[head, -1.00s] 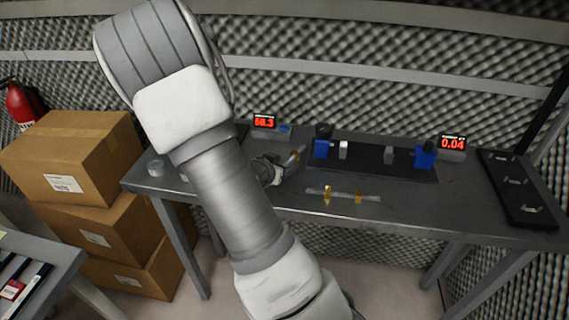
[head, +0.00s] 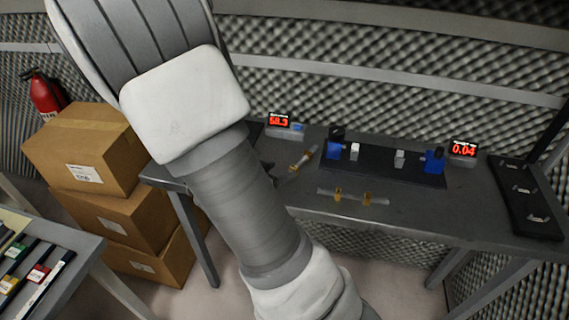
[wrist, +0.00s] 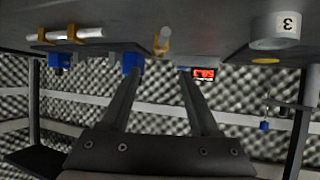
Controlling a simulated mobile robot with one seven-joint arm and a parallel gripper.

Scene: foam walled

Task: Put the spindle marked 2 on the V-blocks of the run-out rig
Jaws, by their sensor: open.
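The run-out rig has a dark base (head: 375,171) with blue blocks at both ends and two small grey blocks, apparently the V-blocks (head: 354,152) (head: 400,158); nothing lies across them. A pale spindle with two gold rings (head: 352,199) lies at the front table edge; it also shows in the wrist view (wrist: 92,34). A second gold-ringed spindle (head: 304,158) lies slantwise left of the rig and appears nearly end-on in the wrist view (wrist: 162,42). No number is readable on either. My gripper (wrist: 160,72) is open and empty, pointing toward the second spindle. My arm hides most of it in the head view.
A grey cylinder marked 3 (wrist: 277,30) stands on the table. Displays read 58.3 (head: 279,121) and 0.04 (head: 464,149). A black tray (head: 527,205) is at the right end. Boxes (head: 85,150) and a side table (head: 60,265) stand left.

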